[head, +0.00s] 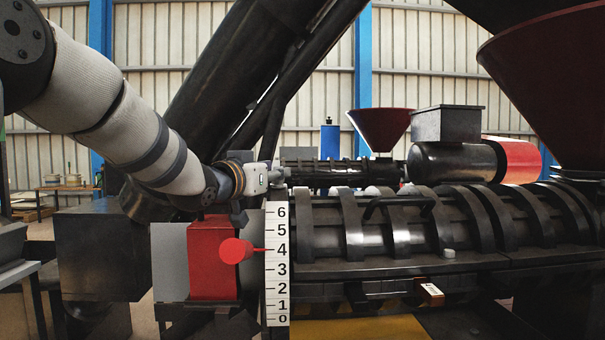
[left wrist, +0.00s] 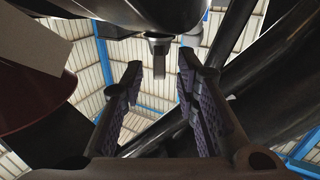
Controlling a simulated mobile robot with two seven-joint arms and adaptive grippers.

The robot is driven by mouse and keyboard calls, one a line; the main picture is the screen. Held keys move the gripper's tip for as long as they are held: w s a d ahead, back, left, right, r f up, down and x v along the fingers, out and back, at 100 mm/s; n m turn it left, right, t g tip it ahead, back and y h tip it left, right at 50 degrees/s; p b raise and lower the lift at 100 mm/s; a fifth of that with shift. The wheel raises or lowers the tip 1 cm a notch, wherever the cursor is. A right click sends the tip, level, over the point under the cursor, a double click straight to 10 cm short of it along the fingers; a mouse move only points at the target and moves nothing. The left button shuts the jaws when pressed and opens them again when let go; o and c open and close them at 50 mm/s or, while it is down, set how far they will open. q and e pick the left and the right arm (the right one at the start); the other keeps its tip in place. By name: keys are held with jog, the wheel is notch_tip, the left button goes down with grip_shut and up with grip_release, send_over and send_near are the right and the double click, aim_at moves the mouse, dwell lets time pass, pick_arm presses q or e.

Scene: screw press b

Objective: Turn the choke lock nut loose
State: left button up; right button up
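My left arm comes in from the left in the head view, and its gripper (head: 282,174) is by the top of the white number scale (head: 277,268). In the left wrist view the two padded fingers of this gripper (left wrist: 160,72) are apart with nothing between the pads. A dark bolt-like part with a grey stem (left wrist: 159,62) shows in the gap at the fingertips; I cannot tell whether it is the choke lock nut. A red block (head: 209,262) with a round red knob (head: 234,250) stands below the gripper. Its pointer is near 4. My right gripper is not in view.
The black ribbed press barrel (head: 400,222) runs right from the scale. A dark red hopper (head: 555,85) rises at the right. A smaller hopper (head: 382,127) and a motor (head: 455,160) are behind. A small tag (head: 432,291) hangs below the barrel.

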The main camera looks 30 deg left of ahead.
pick_arm(q)
jog(key=shift+w+f, duration=0.1)
jog(key=shift+w, duration=0.5)
grip_shut()
jog(key=shift+d+n+y, duration=0.1)
jog(key=shift+n+y, duration=0.7)
jog(key=shift+y, duration=0.4)
jog(key=shift+f, duration=0.1)
grip_release()
jog(key=shift+d, duration=0.1)
notch_tip(320, 180, up, 10)
jog(key=shift+r, duration=0.1)
